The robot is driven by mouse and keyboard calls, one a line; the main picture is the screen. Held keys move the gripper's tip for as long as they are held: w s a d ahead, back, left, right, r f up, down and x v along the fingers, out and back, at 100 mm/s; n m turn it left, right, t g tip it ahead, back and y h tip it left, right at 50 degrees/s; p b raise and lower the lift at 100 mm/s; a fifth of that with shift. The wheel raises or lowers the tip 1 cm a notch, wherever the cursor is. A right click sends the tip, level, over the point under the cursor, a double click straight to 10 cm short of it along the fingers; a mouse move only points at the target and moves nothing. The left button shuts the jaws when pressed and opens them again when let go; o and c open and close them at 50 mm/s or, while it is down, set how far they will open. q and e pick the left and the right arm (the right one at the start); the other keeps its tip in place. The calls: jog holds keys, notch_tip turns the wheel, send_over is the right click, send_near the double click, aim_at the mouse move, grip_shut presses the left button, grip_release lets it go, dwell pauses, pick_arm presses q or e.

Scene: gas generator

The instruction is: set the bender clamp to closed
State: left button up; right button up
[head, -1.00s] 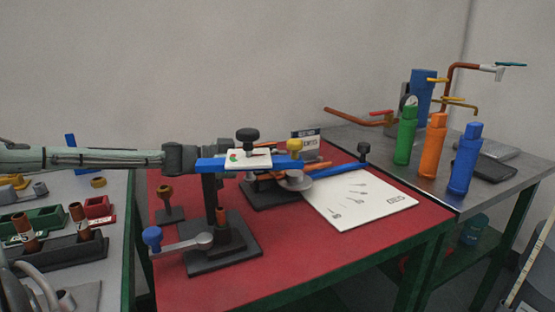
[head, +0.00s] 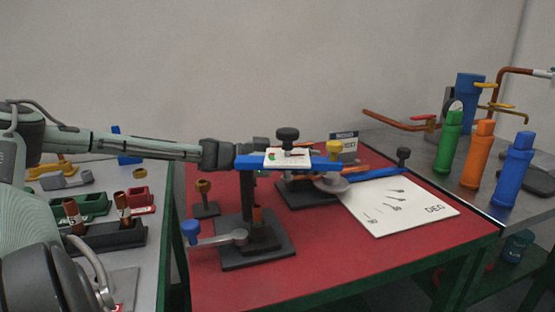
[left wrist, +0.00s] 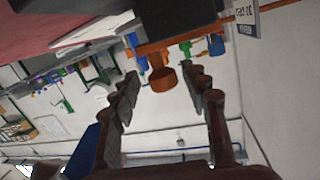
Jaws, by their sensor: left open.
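On the red table, a bender (head: 330,182) has a round grey disk, orange bars and a blue handle with a black knob. A blue bar (head: 249,162) carries a white plate with green and red marks, a black knob and a yellow end. I cannot tell which part is the clamp. My left gripper (head: 232,154) reaches in from the left at the blue bar's left end; its fingertips are hidden. In the left wrist view my left gripper (left wrist: 165,88) is open, with an orange knob (left wrist: 163,78) just ahead, between the fingers' lines. Contact is unclear. My right gripper is not in view.
A dark stand with a blue-knobbed crank (head: 190,229) is at the front of the red table (head: 380,255). A white sheet (head: 400,208) lies to the right. Green, orange and blue bottles (head: 514,170) stand on the grey table. Trays (head: 105,237) fill the left table.

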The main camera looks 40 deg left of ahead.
pick_arm(q)
jog(key=v, duration=1.1)
jog(key=shift+a, duration=0.2)
jog(key=shift+s, duration=0.1)
